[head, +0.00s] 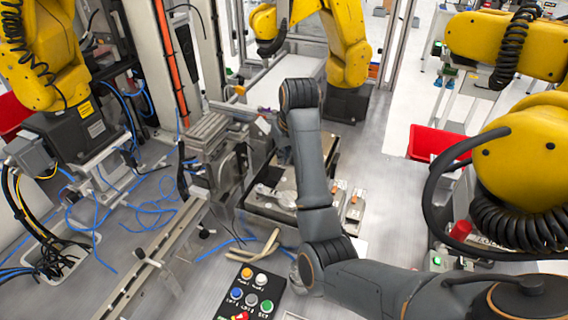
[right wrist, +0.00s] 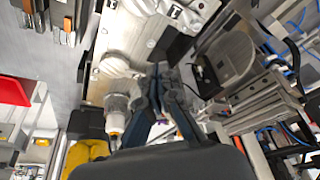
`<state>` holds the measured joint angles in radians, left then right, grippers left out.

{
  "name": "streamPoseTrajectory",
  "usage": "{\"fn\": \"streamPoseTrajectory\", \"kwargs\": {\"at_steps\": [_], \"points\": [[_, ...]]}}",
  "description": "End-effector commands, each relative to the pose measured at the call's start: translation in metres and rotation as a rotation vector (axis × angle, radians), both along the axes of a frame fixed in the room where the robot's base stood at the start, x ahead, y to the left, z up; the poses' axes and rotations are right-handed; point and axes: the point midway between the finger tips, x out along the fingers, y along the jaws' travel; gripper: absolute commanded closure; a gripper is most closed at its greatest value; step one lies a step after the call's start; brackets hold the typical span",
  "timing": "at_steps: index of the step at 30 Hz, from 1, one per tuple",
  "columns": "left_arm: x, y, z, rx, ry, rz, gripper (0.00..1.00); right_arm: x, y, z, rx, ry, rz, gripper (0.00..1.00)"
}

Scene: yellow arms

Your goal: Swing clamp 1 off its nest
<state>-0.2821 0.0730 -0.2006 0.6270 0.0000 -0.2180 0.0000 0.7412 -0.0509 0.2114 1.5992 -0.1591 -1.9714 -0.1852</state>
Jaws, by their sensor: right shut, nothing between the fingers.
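The metal fixture plate (right wrist: 131,40) fills the upper middle of the right wrist view. My right gripper (right wrist: 160,68) is shut and empty, its dark fingertips together close over the plate's lower edge. A silver cylindrical fitting with a yellow tip (right wrist: 117,106) lies just left of the fingers, with a rounded silver piece (right wrist: 115,64) above it. Which piece is clamp 1 I cannot tell, nor whether the fingers touch anything. In the head view the fixture (head: 262,212) stands mid-picture, partly hidden by my right arm, and a round silver piece (head: 286,200) shows on it. My left gripper is out of view.
A push-button panel (head: 250,294) lies in front of the fixture. A metal rail (head: 150,262) and loose blue cables are to its left. Small orange-tipped parts (head: 354,208) sit to its right. A red bin (head: 438,142) and several yellow robot arms surround the cell.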

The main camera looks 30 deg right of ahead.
Motion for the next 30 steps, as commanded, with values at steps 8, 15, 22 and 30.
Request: {"fn": "streamPoseTrajectory", "kwargs": {"at_steps": [8, 15, 22, 30], "points": [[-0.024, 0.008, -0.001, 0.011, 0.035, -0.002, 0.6, 0.0, 0.0, 0.0, 0.0, 0.0, 0.001, 1.0], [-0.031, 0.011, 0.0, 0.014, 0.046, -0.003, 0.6, 0.001, 0.0, -0.004, 0.0, 0.002, 0.0, 1.0], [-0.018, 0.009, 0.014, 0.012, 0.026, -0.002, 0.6, 0.012, 0.0, -0.034, 0.001, 0.007, 0.001, 1.0], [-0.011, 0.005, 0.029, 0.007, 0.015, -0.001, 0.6, 0.029, -0.001, -0.084, 0.001, 0.006, 0.001, 1.0]]}}
